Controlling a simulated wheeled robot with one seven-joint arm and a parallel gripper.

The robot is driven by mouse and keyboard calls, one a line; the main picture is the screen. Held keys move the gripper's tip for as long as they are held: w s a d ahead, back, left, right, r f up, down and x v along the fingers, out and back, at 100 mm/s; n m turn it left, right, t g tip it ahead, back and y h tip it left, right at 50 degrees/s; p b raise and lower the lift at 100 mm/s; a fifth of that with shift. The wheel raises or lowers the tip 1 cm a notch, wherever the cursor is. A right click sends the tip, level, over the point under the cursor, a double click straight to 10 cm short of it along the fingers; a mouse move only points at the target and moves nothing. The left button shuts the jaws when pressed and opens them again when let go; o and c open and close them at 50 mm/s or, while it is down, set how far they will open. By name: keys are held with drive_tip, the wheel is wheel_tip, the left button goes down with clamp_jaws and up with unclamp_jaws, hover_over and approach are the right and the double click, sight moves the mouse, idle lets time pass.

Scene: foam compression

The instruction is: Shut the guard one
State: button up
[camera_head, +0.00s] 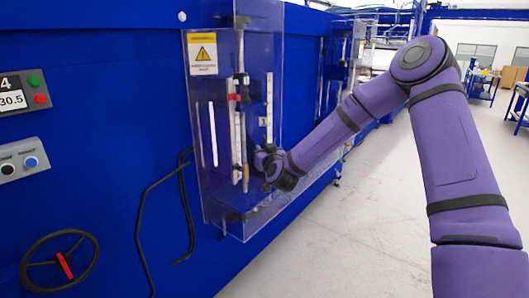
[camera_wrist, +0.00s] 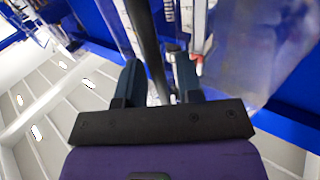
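The guard (camera_head: 223,140) is a clear plastic cover with a yellow warning label, on the front of the blue machine. It stands out from the blue front; the head view does not show clearly whether it is shut. My gripper (camera_head: 265,160) is at the guard's right side, by a long upright rod. In the wrist view my gripper (camera_wrist: 156,62) has its two fingers apart with a dark bar (camera_wrist: 141,28) running between them. The bar nearly fills the gap; I cannot tell whether both fingers press on it.
The blue machine front carries a panel with green and red buttons (camera_head: 36,90), a knob box (camera_head: 20,160) and a black handwheel (camera_head: 60,262). A black cable (camera_head: 145,220) hangs left of the guard. Another clear cover (camera_head: 338,60) is farther along. The floor (camera_head: 330,240) at right is open.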

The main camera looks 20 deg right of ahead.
clamp_jaws()
drive_tip(key=shift+d, duration=0.1)
